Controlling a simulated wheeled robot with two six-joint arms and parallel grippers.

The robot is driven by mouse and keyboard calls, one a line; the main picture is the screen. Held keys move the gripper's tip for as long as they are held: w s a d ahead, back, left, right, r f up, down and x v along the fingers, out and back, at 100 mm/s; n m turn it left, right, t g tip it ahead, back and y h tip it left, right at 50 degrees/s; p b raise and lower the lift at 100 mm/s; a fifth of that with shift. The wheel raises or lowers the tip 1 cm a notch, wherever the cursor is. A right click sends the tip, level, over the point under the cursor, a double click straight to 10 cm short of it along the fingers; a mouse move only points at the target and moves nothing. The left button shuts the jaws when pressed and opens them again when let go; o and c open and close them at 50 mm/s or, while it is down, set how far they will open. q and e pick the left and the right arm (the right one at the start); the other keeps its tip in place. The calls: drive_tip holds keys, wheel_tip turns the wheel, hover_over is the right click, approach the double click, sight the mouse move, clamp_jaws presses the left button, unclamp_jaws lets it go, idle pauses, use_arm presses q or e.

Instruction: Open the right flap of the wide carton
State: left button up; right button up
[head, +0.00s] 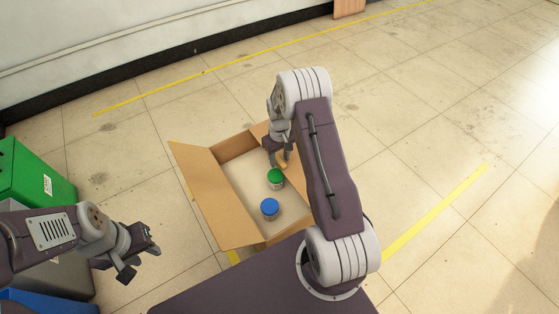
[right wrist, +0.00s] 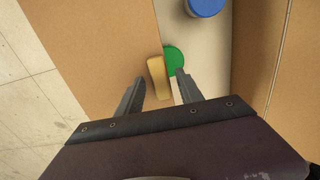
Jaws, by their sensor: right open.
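The wide carton (head: 222,205) stands open-topped on the floor. Its left flap (head: 205,190) is folded outward. In the right wrist view the right flap (right wrist: 95,45) lies over part of the opening; in the head view my right arm mostly hides it. A yellow tab (right wrist: 157,80) sits at the flap's inner edge. My right gripper (head: 279,161) is open above it, and in the right wrist view its fingers (right wrist: 160,78) straddle the tab; contact cannot be told. My left gripper (head: 140,262) is open and empty, left of the carton.
A green-lidded jar (head: 275,176) and a blue-lidded jar (head: 270,208) stand inside the carton. A green bin (head: 30,175) and a grey bin (head: 75,275) stand at the left. Floor beyond the carton is clear.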

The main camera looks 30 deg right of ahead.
clamp_jaws()
idle(1.5)
